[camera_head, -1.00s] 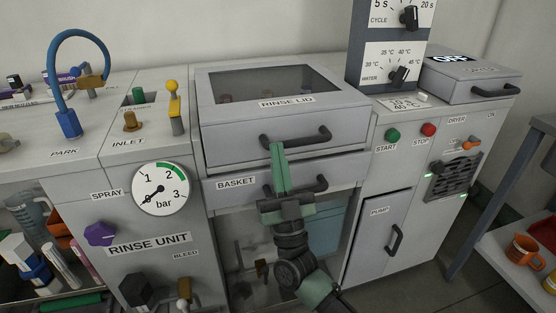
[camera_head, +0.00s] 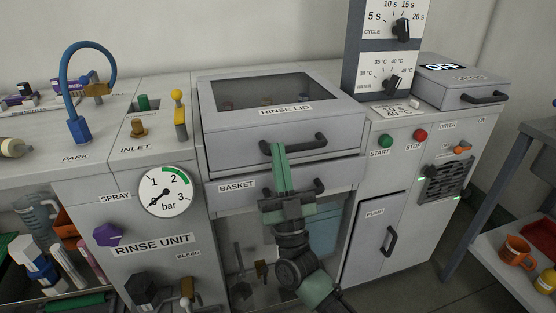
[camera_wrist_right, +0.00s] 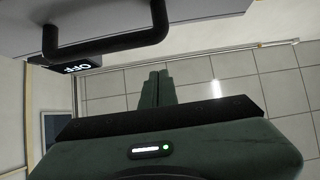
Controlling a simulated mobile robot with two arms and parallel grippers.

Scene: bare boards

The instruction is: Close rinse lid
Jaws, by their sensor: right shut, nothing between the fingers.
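The rinse lid (camera_head: 240,98) is a grey box-shaped cover with a dark window and a black bar handle (camera_head: 310,145) on its front. It lies low on the rinse unit, with a thin dark line along its lower front edge; I cannot tell whether it is fully seated. My right gripper (camera_head: 279,147) is shut and empty, its green fingers pointing up in front of the lid handle. They cover part of the handle; contact is unclear. In the right wrist view the closed fingertips (camera_wrist_right: 157,75) appear below a dark bar handle (camera_wrist_right: 110,42). My left gripper is not in view.
The basket drawer front (camera_head: 220,201) with its own handle is just below the lid, partly behind my right gripper. A blue hose (camera_head: 62,75) and a yellow lever (camera_head: 179,110) stand left. The control column (camera_head: 356,55) and dryer box (camera_head: 440,82) stand right.

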